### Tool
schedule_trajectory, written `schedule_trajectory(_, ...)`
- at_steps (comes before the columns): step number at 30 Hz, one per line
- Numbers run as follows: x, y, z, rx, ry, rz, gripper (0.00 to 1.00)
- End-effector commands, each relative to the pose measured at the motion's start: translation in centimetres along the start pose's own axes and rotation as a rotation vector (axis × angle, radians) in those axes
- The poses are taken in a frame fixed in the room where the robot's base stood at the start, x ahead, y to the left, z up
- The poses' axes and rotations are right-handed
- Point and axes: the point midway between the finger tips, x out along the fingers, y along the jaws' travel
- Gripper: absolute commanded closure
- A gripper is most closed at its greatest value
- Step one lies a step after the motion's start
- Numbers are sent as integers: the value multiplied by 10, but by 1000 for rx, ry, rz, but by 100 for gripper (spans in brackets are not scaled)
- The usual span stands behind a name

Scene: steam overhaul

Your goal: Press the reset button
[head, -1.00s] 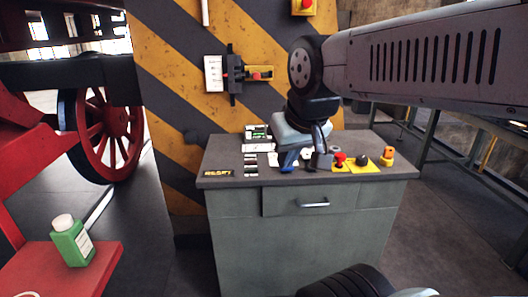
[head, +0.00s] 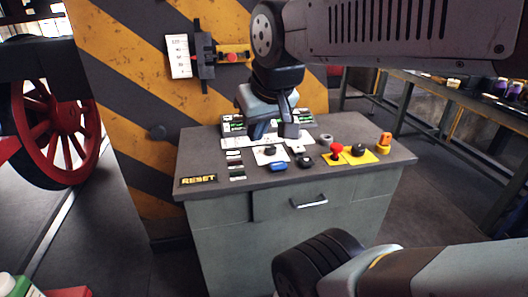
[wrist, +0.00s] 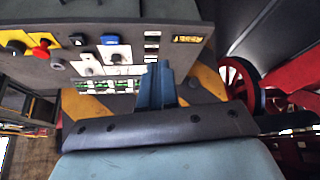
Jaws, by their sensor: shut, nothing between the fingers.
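A dark plate with yellow RESET lettering (head: 198,180) lies at the left front of the grey cabinet top (head: 225,183); it also shows in the wrist view (wrist: 188,39). To its right is a blue button (head: 278,166), also seen in the wrist view (wrist: 110,40). Which control the RESET plate belongs to, I cannot tell. My gripper (head: 258,131) is shut and empty, over the back part of the panel, behind the blue button in the head view. Its blue fingers (wrist: 157,77) are together in the wrist view and hide part of the panel.
A red knob (head: 336,150), a black knob on a yellow plate (head: 358,150) and an orange control (head: 384,141) stand at the right. A striped wall (head: 120,110) with a switch box (head: 205,55) is behind. A red wheel (head: 66,120) stands at left.

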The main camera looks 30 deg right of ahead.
Motion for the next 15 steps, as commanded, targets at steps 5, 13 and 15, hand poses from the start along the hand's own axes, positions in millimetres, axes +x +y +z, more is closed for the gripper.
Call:
schedule_trajectory(5, 2, 3, -5, 46, -13, 1, 100)
schedule_trajectory(13, 25, 30, -42, 449, -123, 33, 100)
schedule_trajectory(15, 35, 40, -54, 585, -157, 53, 100)
